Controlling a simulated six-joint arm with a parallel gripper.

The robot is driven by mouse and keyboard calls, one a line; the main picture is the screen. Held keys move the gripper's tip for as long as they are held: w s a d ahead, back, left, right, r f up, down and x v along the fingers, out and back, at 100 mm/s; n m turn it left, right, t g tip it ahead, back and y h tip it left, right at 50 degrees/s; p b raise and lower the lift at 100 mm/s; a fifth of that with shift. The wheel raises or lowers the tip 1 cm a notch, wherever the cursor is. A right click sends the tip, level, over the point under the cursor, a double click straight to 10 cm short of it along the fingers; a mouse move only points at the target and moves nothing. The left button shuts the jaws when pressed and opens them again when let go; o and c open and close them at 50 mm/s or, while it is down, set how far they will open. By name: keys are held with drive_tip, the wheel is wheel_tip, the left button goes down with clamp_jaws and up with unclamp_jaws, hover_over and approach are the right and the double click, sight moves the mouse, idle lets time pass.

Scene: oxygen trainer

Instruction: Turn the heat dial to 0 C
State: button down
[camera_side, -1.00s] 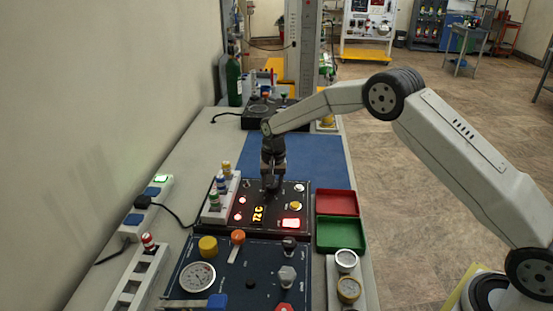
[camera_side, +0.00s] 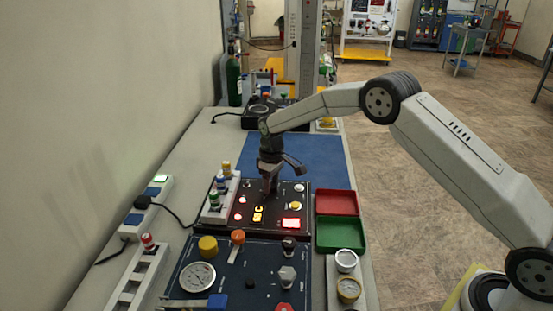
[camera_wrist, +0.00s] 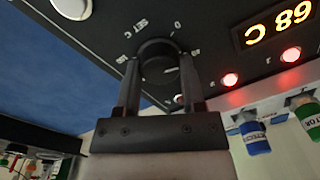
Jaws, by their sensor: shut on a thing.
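The heat dial (camera_wrist: 158,50) is a round black knob on a black panel, with a printed scale around it showing "SET C" and a 0. My gripper (camera_wrist: 160,68) is shut on the dial, one finger on each side. In the side view my gripper (camera_side: 269,188) points down onto the panel (camera_side: 237,221) and hides the dial.
Red indicator lights (camera_wrist: 229,80) glow beside the display. A rack of small capped bottles (camera_side: 219,194) stands left of the panel. Red (camera_side: 337,214) and green (camera_side: 340,248) trays are to its right. A blue mat (camera_side: 310,157) behind is clear.

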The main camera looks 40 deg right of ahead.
drive_tip(key=n, duration=0.4)
drive_tip(key=shift+a+n, duration=0.1)
drive_tip(key=shift+n, duration=0.2)
drive_tip(key=n, duration=0.4)
drive_tip(key=shift+n, duration=0.4)
drive_tip(key=shift+c, duration=1)
unclamp_jaws()
drive_tip(key=shift+w+r, duration=0.15)
drive_tip(key=shift+r, duration=3.75)
